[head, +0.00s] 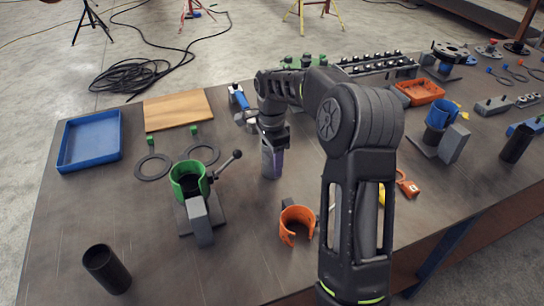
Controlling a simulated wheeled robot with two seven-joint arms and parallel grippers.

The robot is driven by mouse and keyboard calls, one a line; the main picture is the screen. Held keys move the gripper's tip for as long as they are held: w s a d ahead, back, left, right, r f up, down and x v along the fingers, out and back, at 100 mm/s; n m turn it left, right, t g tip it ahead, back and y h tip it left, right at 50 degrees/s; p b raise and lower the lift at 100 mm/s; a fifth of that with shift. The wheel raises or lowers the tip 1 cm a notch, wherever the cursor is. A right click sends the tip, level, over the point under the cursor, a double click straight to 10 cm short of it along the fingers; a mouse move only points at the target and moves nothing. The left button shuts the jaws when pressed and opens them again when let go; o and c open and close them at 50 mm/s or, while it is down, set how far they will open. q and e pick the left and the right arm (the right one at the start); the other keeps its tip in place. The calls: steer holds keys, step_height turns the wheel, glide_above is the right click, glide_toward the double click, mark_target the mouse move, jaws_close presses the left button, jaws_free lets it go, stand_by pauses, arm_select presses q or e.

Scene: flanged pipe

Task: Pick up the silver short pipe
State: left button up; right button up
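A short upright cylinder, grey-silver with a purple tint (271,162), stands near the middle of the table and looks like the silver short pipe. My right arm reaches in from the lower right, and its gripper (272,138) points down right over the cylinder. The gripper and wrist hide the cylinder's top. The fingers are too small and dark to show whether they are closed on it or only around it. My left gripper is not in view.
Left of the cylinder stands a green clamp fixture (188,181) with a lever. An orange open clamp (297,222) lies nearer. A black pipe (107,269) is at front left. A blue tray (64,154) and wooden board (178,109) lie at back left. An orange crate (420,91) is right.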

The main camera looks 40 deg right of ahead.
jaws_close()
stand_by(0.3)
step_height(320, 180, up, 10)
steer(key=shift+r, duration=0.1)
stand_by(0.6)
stand_by(0.6)
